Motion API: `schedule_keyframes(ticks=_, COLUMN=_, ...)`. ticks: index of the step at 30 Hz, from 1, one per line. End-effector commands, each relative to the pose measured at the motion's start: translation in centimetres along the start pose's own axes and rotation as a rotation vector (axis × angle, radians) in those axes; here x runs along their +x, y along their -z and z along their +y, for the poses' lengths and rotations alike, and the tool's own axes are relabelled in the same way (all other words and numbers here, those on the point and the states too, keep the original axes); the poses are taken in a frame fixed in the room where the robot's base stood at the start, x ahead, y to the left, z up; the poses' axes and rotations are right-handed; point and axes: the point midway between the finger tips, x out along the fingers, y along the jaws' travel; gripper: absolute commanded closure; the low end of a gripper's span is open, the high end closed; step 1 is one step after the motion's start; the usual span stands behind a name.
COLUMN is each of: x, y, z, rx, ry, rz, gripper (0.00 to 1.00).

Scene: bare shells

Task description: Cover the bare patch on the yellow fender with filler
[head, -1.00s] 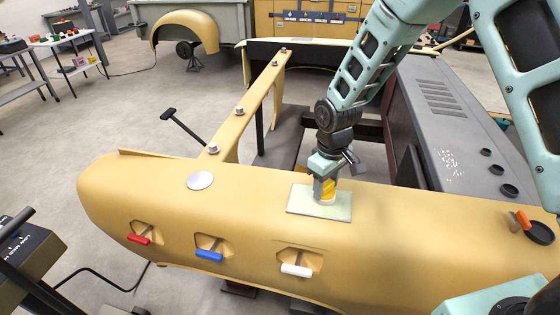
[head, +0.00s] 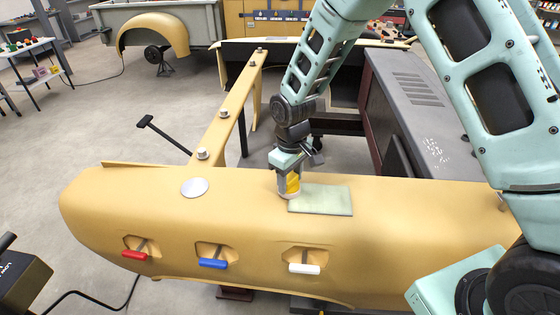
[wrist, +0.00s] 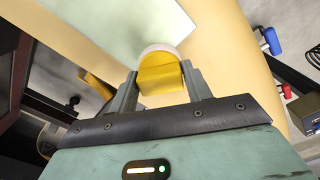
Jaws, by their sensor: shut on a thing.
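The yellow fender (head: 110,215) lies across the front of the head view. A round silvery bare patch (head: 194,187) shows on its top, left of centre. A pale green rectangular board (head: 325,202) lies on the fender to the right of the patch. My gripper (head: 287,178) points down at the board's left end and is shut on a yellow block-like tool (wrist: 160,78) with a whitish far edge. The tool also shows in the head view (head: 291,185). I cannot tell whether it touches the board or fender. The patch lies left of my gripper, apart from it.
Red (head: 134,255), blue (head: 213,263) and white (head: 304,268) handles sit in recesses along the fender's front face. A yellow rail with bolts (head: 238,112) runs back from the fender. A grey panel (head: 420,95) stands behind right. The fender top between board and patch is clear.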

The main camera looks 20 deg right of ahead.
Motion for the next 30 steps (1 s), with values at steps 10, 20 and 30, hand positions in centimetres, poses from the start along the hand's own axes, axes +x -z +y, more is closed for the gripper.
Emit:
schedule_keyframes(ticks=10, x=-3.9, y=0.3, z=0.1, rx=0.002, ry=0.000, rz=0.001, gripper=0.72)
schedule_keyframes(ticks=20, x=-6.9, y=0.6, z=0.2, rx=0.004, ry=0.000, rz=0.002, gripper=0.72)
schedule_keyframes(ticks=30, x=-8.0, y=0.7, z=0.2, rx=0.005, ry=0.000, rz=0.001, gripper=0.73)
